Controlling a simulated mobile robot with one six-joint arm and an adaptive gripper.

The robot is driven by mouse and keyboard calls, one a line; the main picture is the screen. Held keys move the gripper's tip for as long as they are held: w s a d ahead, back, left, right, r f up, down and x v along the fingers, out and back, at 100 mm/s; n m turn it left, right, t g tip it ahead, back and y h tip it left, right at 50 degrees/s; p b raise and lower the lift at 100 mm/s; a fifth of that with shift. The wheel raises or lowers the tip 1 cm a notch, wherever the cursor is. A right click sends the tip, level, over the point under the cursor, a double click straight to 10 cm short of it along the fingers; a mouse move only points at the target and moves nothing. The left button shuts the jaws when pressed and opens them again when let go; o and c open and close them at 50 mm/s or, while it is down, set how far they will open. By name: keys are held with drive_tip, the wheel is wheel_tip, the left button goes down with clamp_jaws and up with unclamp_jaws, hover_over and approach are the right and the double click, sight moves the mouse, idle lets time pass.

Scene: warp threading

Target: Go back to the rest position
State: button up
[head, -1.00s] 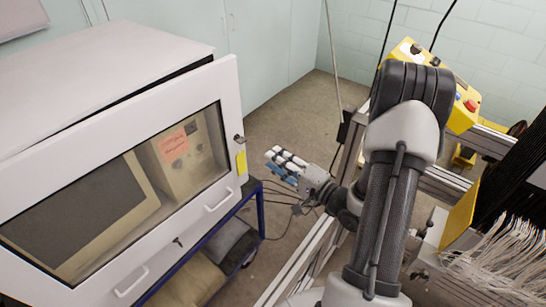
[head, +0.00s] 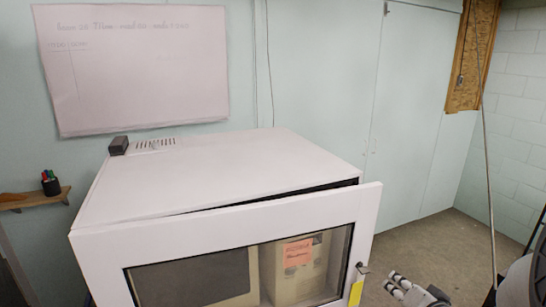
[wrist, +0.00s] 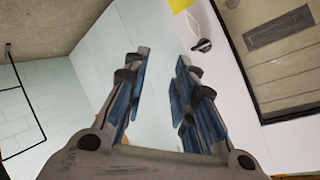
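My gripper (head: 407,287) shows at the bottom right of the head view, to the right of the white cabinet's door. In the wrist view my gripper (wrist: 162,95) is open, its two blue-padded fingers spread apart with nothing between them. The rest of my arm is mostly cut off at the lower right corner of the head view.
A white cabinet (head: 235,175) with a glazed front door (head: 95,250) fills the lower middle. A monitor shows behind the glass. A whiteboard (head: 135,70) hangs on the wall. Bare floor (head: 435,240) lies right of the cabinet.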

drive_tip(key=s+a+r+n+g+h+b, duration=0.2)
drive_tip(key=s+a+r+n+g+h, duration=0.25)
drive_tip(key=s, duration=0.45)
drive_tip(key=s+a+n+g+y, duration=0.1)
drive_tip(key=s+a+n+y, duration=0.1)
drive_tip(key=s+a, duration=0.4)
drive_tip(key=s+a+r+n+g+y+b, duration=0.1)
drive_tip(key=s+a, duration=0.5)
drive_tip(key=s, duration=0.6)
drive_tip(key=shift+a+n+g+y, duration=0.25)
drive_tip(key=shift+n+g+y, duration=0.1)
drive_tip(key=shift+g+y, duration=0.35)
drive_tip(key=shift+o, duration=0.5)
